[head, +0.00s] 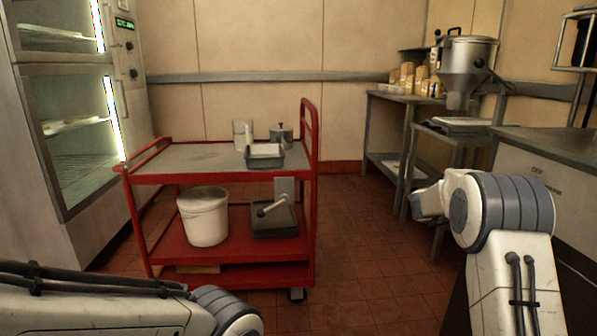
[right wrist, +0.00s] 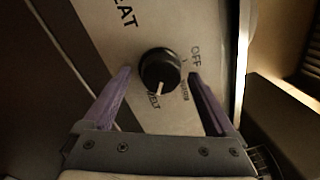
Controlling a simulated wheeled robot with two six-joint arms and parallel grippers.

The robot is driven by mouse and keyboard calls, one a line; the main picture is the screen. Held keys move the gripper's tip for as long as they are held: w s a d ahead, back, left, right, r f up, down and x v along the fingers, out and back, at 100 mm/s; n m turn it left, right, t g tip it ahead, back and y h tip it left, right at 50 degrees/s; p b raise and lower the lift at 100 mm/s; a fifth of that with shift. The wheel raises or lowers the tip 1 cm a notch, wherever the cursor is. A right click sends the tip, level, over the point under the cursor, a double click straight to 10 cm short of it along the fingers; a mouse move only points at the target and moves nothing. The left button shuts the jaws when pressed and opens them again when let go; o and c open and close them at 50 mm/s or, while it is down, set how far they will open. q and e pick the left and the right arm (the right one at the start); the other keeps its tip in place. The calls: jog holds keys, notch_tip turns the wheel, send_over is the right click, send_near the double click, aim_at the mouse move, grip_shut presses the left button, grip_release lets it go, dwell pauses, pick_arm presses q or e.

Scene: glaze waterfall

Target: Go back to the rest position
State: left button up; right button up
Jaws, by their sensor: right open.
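My right gripper (right wrist: 159,72) is open in the right wrist view, its two purple fingers apart. A black round knob (right wrist: 158,68) on a light metal panel (right wrist: 140,25) shows between the fingertips, with gaps to both fingers. The knob's white pointer line points down to the lettering "MELT"; "OFF" is printed at its upper right. In the head view my right arm comes in at the lower right and its gripper is not visible there. My left arm lies along the lower left; its gripper is out of view.
A red cart (head: 145,224) with a white bucket (head: 204,217), a grey tray (head: 265,161) and pots stands ahead. A lit glass-door cabinet (head: 83,160) is at left. Steel tables (head: 385,98) and a counter (head: 560,145) line the right. Tiled floor (head: 365,250) is open between cart and tables.

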jog(key=shift+p, duration=0.4)
jog(key=a+p, duration=0.1)
jog(key=a, duration=0.9)
jog(key=d+n+t+p, duration=0.1)
jog(key=d+n+p, duration=0.4)
jog(key=n+p, duration=0.7)
jog(key=d+n+t+y+p, duration=0.1)
jog(key=d+n+p, duration=0.4)
jog(key=n+p, duration=0.7)
jog(key=p, duration=0.4)
jog(key=shift+r+n+p, duration=0.3)
jog(key=shift+r+p, duration=0.05)
jog(key=shift+p, duration=0.05)
